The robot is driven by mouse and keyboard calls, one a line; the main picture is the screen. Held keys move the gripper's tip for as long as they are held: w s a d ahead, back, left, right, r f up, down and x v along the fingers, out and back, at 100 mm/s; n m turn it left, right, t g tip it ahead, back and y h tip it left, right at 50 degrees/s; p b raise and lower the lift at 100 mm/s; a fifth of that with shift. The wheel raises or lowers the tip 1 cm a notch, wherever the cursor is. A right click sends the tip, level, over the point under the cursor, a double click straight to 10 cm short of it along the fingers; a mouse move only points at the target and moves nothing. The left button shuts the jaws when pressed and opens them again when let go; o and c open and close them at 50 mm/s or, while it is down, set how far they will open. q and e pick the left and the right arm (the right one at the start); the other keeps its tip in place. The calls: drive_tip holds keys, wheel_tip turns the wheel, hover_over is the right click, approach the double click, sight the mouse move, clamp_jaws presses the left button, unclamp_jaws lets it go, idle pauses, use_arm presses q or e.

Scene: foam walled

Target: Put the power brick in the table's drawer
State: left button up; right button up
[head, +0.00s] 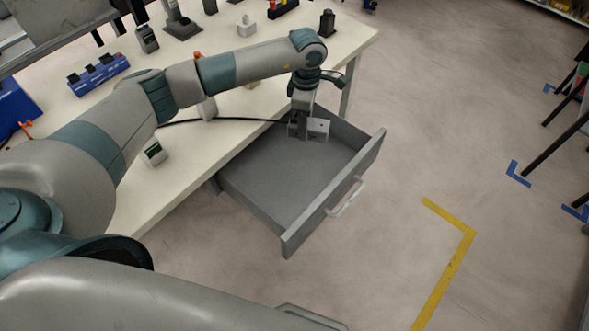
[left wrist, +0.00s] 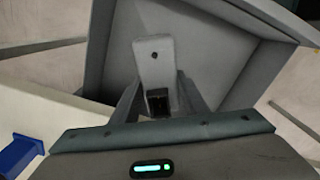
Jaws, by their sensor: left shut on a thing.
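The table's drawer (head: 278,196) is grey and pulled open, with its handle (head: 347,197) on the front facing the floor. My left gripper (head: 303,130) points down within the drawer's outline, near its far corner. It is shut on a light grey block with a small dark hole, which I take for the power brick (head: 318,128). The left wrist view shows the block (left wrist: 152,65) beyond the fingers, with the drawer (left wrist: 215,62) behind it. I cannot tell whether it touches the drawer floor. My right gripper is not in view.
The cream table (head: 130,207) carries a blue holder (head: 98,76), small dark-faced devices (head: 154,153), a white block (head: 246,27) and a black object (head: 327,22). A black cable (head: 240,119) runs towards my left gripper. The rest of the drawer looks empty. Open floor lies right.

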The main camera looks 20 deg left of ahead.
use_arm(q)
drive_tip(key=f+n, duration=0.1)
drive_tip(key=w+f, duration=0.1)
drive_tip(key=n, duration=0.1)
drive_tip(key=shift+w+a+f+n, duration=0.3)
drive_tip(key=shift+f, duration=0.1)
drive_tip(key=shift+w+a+f+n, duration=0.2)
drive_tip(key=shift+f+n, duration=0.2)
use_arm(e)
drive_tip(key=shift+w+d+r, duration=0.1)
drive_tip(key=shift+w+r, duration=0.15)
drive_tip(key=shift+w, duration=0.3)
